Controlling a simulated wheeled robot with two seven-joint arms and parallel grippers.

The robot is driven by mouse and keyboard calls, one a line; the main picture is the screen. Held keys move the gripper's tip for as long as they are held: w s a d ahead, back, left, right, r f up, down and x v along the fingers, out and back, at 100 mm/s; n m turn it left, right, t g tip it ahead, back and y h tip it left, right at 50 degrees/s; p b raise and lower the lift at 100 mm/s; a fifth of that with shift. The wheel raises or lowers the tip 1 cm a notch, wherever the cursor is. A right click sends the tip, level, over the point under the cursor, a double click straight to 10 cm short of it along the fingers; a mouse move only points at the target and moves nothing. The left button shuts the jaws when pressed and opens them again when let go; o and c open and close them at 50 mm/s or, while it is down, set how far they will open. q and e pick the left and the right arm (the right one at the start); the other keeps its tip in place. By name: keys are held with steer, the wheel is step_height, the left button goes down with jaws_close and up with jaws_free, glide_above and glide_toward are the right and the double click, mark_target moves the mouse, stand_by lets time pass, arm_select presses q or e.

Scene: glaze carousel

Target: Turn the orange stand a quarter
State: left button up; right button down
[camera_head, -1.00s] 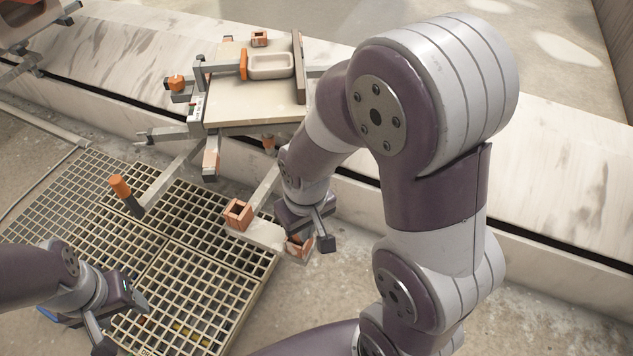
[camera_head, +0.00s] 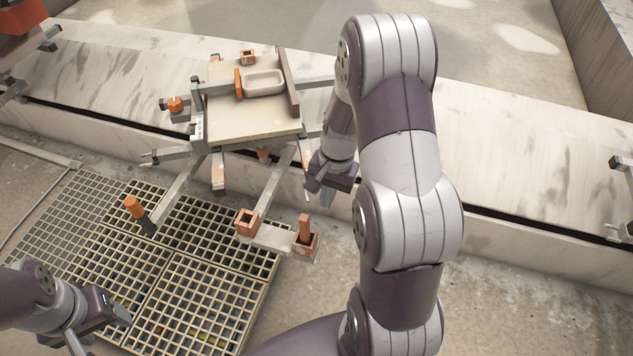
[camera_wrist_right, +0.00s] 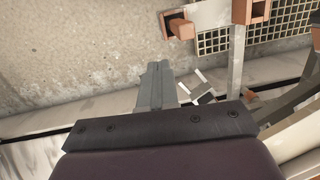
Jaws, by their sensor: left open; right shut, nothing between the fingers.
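The frame with orange fittings carries a beige board (camera_head: 235,125) on the ledge; I cannot tell which part is called the orange stand. Its grey arms reach toward me. One ends in an empty square orange socket (camera_head: 247,222). Beside it an orange block stands upright in a second socket (camera_head: 305,244), also in the right wrist view (camera_wrist_right: 180,28). An orange-topped handle (camera_head: 134,208) rises at the left. My right gripper (camera_head: 318,193) is shut and empty, above and apart from the second socket; its fingers (camera_wrist_right: 156,85) show in the wrist view. My left gripper (camera_head: 101,332) is open at lower left.
A pale shallow dish (camera_head: 264,83) sits on the board against a dark bar. A floor grating (camera_head: 195,300) lies below. The marble ledge (camera_head: 520,155) runs across. Bare floor (camera_head: 540,295) is free at the lower right.

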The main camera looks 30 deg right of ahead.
steer(key=w+d+f+m+t+y+p, duration=0.1)
steer(key=w+d+m+t+y+p, duration=0.15)
steer(key=w+d+m, duration=0.7)
arm_select(q)
steer(key=b, duration=0.3)
steer(key=shift+r, duration=0.1)
arm_select(e)
steer(key=a+f+m, duration=0.2)
steer(key=a+f, duration=0.4)
steer(key=f, duration=0.2)
steer(key=shift+s+a+f+g, duration=0.35)
steer(key=shift+s, duration=0.1)
steer(key=shift+a, duration=0.1)
